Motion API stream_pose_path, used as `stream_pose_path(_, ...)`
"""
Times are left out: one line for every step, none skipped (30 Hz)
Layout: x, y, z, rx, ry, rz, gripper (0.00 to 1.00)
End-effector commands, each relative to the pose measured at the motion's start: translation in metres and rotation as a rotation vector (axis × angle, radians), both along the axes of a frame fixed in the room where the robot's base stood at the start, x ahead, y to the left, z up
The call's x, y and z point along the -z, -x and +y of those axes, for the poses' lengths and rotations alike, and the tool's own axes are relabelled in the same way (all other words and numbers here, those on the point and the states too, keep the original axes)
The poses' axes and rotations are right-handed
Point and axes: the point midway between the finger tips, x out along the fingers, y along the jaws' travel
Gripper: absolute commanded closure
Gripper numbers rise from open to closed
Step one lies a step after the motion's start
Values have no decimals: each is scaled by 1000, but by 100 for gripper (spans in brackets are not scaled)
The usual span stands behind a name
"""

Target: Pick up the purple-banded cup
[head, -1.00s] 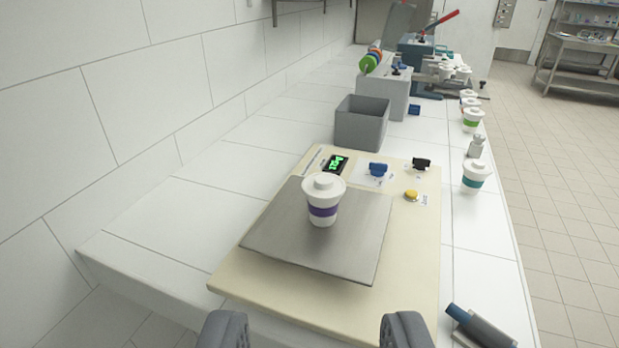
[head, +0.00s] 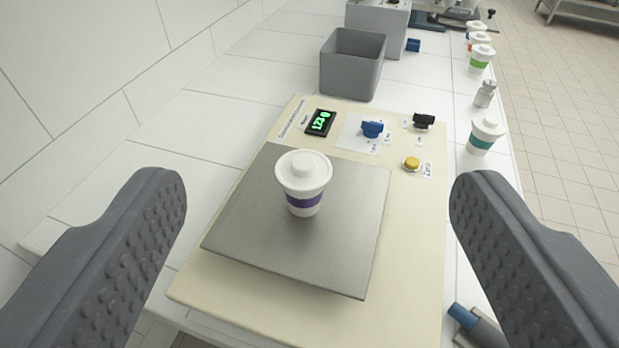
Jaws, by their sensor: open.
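The purple-banded cup (head: 304,184) is white with a white lid and a purple band. It stands upright on the grey metal plate (head: 345,265) of a scale with a cream base (head: 415,245). My gripper (head: 318,195) is open and empty. Its two dark, studded fingers are spread wide in the foreground, one left and one right of the cup in the picture. The fingers are nearer the camera than the cup and do not touch it.
Behind the plate are a green-lit display (head: 320,122), a blue knob (head: 373,129), a black knob (head: 424,121) and a yellow button (head: 411,163). A grey bin (head: 350,65) stands further back. A teal-banded cup (head: 486,133) and several others line the right counter edge. A blue-grey tool (head: 475,325) lies front right.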

Motion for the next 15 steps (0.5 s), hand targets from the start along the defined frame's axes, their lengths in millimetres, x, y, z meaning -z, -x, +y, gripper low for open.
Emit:
stream_pose_path(-3,-8,-6,17,11,-1,11)
stream_pose_path(-4,-14,-10,30,21,-4,7)
stream_pose_path(-4,-24,-18,52,36,-5,7)
stream_pose_path(-5,-33,-25,71,50,-11,7)
stream_pose_path(-7,-43,-31,88,68,-18,7)
stream_pose_path(-8,-56,-41,110,94,-27,7)
stream_pose_path(-9,-66,-48,124,115,-35,7)
stream_pose_path(-8,-76,-55,134,137,-40,7)
stream_pose_path(-5,-89,-65,145,165,-46,7)
stream_pose_path(-5,-99,-70,147,187,-55,7)
stream_pose_path(-3,-108,-76,150,207,-59,7)
stream_pose_path(-1,-119,-81,145,234,-68,7)
stream_pose_path(4,-127,-85,138,254,-69,7)
stream_pose_path(9,-136,-89,127,270,-69,7)
stream_pose_path(15,-145,-92,111,289,-72,7)
